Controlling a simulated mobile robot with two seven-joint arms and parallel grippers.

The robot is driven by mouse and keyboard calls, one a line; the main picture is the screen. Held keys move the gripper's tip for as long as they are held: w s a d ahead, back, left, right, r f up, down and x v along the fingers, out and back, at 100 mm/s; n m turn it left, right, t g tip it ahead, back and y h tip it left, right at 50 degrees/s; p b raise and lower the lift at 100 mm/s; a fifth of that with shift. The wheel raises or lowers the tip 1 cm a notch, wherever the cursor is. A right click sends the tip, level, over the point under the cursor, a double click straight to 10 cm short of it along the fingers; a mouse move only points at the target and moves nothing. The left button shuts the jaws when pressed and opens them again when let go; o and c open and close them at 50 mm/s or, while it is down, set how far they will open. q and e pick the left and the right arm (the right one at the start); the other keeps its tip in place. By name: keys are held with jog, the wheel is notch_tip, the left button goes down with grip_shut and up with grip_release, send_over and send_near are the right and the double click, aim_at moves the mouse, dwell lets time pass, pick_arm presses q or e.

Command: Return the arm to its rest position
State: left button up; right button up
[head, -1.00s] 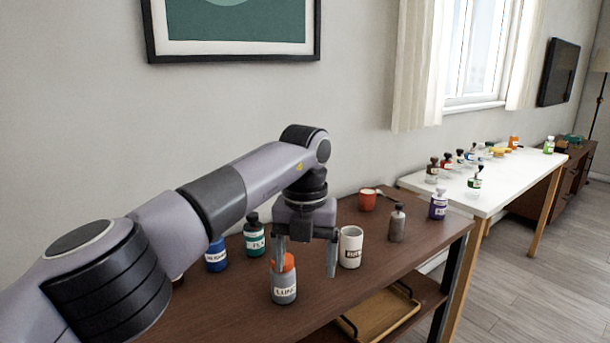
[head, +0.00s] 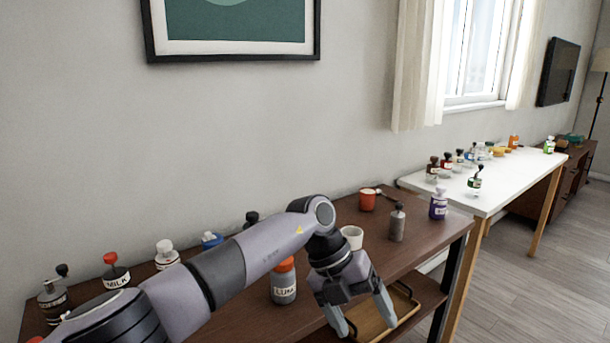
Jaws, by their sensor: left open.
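My left arm comes in from the lower left and reaches across the brown table. My left gripper (head: 366,318) is open and empty, pointing down at the table's front edge. It is to the right of and apart from a grey bottle with an orange cap (head: 284,283), which stands upright on the table. A white cup (head: 351,236) stands behind the gripper, its lower part hidden by my wrist. My right gripper is not in view.
Several bottles, including one labelled milk (head: 116,272), stand at the table's left. A red cup (head: 367,201), a grey bottle (head: 397,224) and a purple bottle (head: 439,205) stand at the right. A wooden tray (head: 392,311) lies on the lower shelf. A white table (head: 510,182) stands beyond.

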pick_arm(q)
jog(key=s+d+f+n+g+h, duration=0.2)
jog(key=s+d+h, duration=0.5)
jog(key=d+h, duration=0.15)
jog(key=w+a+f+n+t, duration=0.2)
jog(key=a+f+n+t, duration=0.1)
jog(key=a+n+t, duration=0.65)
jog(key=w+a+f+n+t, duration=0.1)
jog(key=a+f+n+t, duration=0.35)
jog(key=n+t, duration=0.75)
jog(key=s+a+f+n+g+y, duration=0.1)
jog(key=s+a+f+n+y, duration=0.3)
jog(key=a, duration=0.3)
jog(key=s+a+f+n+g+y, duration=0.1)
jog(key=s+a+f+n+y, duration=0.1)
jog(key=a+f+n+y, duration=0.5)
jog(key=s+a+f+n+g+p, duration=0.1)
jog(key=s+a+n+g+p, duration=0.1)
jog(key=s+a, duration=0.8)
jog(key=shift+s+f+g+y+p, duration=0.35)
jog(key=shift+s+g+p, duration=0.55)
jog(key=shift+g, duration=0.35)
